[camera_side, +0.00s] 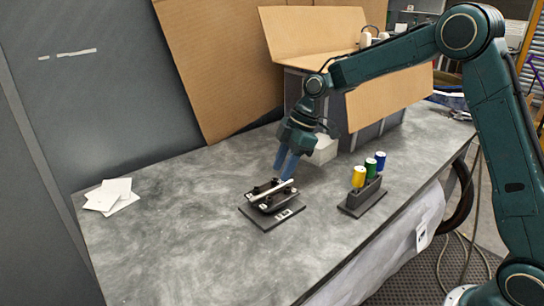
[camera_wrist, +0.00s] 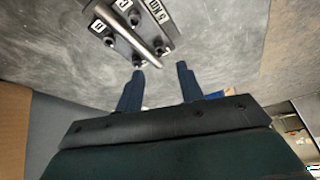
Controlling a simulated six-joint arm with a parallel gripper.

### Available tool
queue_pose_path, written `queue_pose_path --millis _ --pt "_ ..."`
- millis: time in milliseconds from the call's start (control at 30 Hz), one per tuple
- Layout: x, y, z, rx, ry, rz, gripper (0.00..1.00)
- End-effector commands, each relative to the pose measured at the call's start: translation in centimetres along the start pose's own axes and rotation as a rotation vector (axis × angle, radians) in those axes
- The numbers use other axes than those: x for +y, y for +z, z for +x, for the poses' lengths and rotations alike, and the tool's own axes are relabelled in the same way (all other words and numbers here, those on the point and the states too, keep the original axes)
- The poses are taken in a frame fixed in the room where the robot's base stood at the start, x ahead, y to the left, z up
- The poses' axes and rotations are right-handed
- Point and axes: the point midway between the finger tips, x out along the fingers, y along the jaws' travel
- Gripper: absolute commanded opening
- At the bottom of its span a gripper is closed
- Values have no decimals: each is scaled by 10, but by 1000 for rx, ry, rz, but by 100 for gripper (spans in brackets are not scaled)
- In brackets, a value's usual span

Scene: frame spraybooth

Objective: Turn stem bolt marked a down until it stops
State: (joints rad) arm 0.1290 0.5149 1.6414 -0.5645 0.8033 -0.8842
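A dark block (camera_side: 272,208) with black bolt fittings stands on the grey bench, and a silver bar (camera_side: 271,190) lies across its top. In the wrist view the block (camera_wrist: 118,40) is at the upper left. Several dark bolt heads show around the silver bar (camera_wrist: 128,36), including one bolt (camera_wrist: 137,60) near my fingers. White labels sit beside them; one label (camera_wrist: 98,26) carries a single letter I cannot read surely, so I cannot tell which bolt is marked a. My gripper (camera_side: 284,171) is open and empty, just above and behind the block. Its two blue fingers (camera_wrist: 160,73) are apart.
A dark rack (camera_side: 362,198) with yellow, green and blue handled tools stands right of the block. A small white box (camera_side: 325,149) and an open cardboard-flapped bin (camera_side: 372,135) are behind. White cards (camera_side: 112,195) lie at the left. The bench between is clear.

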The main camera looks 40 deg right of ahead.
Motion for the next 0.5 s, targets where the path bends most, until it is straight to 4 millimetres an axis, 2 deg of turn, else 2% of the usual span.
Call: queue_pose_path --millis 300,500 --pt "-1 0 49 -1 -3 -1 38" --pt "0 0 70 -1 -1 0 38"
